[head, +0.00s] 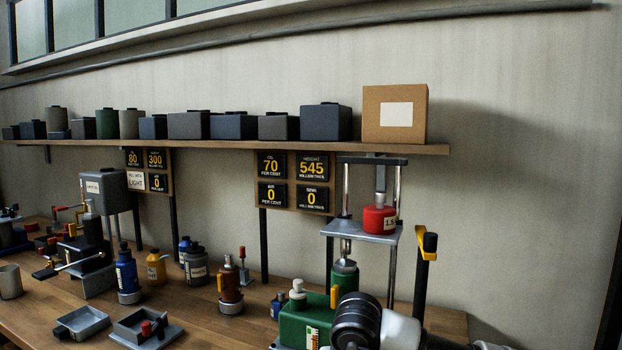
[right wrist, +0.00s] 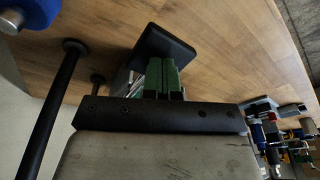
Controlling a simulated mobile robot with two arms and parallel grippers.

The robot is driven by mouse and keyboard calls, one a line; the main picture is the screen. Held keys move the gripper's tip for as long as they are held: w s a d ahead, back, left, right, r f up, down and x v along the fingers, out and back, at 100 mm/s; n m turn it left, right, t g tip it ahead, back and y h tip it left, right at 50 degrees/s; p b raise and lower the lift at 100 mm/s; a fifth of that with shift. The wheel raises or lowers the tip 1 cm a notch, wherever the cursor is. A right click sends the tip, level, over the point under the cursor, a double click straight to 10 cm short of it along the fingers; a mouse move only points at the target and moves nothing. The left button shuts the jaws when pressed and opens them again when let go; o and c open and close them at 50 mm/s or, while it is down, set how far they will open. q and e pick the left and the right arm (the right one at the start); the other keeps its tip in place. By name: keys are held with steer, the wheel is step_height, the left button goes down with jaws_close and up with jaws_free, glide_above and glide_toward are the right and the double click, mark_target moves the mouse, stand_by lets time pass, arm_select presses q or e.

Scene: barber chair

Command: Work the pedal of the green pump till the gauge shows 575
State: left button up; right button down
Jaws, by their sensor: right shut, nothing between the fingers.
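The green pump (head: 305,328) stands at the bottom right of the bench in the head view, partly hidden by my arm. A green cylinder (head: 344,276) behind it stands under a plate carrying a red weight (head: 379,220). The height gauge (head: 312,167) reads 545. A black post with a yellow piece (head: 425,248) rises right of the pump; I cannot tell whether it is its pedal. In the right wrist view my right gripper (right wrist: 162,65) is shut and empty, its green fingertips overlapping a dark flat pad (right wrist: 165,45), which may be the pedal. Contact is unclear. My left gripper is not seen.
Bottles, small trays (head: 82,322) and other pumps crowd the wooden bench (head: 190,318) to the left. A shelf (head: 240,148) above holds dark boxes and a cardboard box (head: 394,114). A black post (right wrist: 52,115) stands left of my gripper in the right wrist view.

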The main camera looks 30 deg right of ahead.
steer(key=b+x, duration=0.1)
steer(key=x, duration=0.1)
steer(key=shift+s+d+f, duration=0.1)
steer(key=shift+f, duration=0.2)
steer(key=shift+r, duration=0.35)
steer(key=p+v, duration=0.1)
steer(key=v, duration=0.1)
steer(key=p+v, duration=0.3)
steer(key=shift+w+r, duration=0.3)
steer(key=shift+r, duration=0.15)
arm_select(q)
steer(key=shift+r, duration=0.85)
arm_select(e)
steer(key=shift+f, duration=0.1)
